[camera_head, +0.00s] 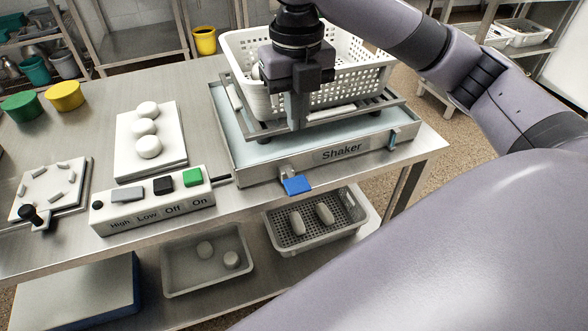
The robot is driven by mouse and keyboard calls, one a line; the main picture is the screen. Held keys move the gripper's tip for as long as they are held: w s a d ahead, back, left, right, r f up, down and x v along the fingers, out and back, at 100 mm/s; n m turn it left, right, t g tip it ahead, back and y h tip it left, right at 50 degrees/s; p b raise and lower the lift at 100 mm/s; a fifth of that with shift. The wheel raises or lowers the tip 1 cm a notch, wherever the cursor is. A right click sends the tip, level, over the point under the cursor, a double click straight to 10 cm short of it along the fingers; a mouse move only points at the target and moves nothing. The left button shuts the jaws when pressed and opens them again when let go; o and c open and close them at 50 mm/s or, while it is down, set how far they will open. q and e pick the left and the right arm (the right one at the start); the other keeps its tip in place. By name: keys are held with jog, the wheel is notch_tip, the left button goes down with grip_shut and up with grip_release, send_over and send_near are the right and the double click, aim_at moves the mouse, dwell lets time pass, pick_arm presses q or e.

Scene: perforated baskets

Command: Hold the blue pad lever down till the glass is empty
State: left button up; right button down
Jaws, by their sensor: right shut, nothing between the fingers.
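The blue pad (297,185) sticks out on a small metal lever from the front of a grey machine marked "Shaker" (250,170). My right gripper (298,124) points down, shut and empty, above the machine's front part, in front of a white perforated basket (355,75). It is apart from the blue pad, which sits lower in the picture. I cannot tell whether the gripper touches the rack below it. I see no glass. My left gripper is not in view.
A control box (150,215) marked High, Low, Off and On stands left of the shaker. Further left are a white board (128,165) with three pale rounded pieces and a plate with a black-knobbed lever (30,214). Under the table are a bin (175,285) and a perforated basket (355,232).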

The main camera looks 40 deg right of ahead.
aim_at(296, 185)
jog(key=shift+f, duration=0.1)
notch_tip(296, 185, down, 14)
jog(key=b, duration=0.2)
jog(key=shift+b, duration=0.3)
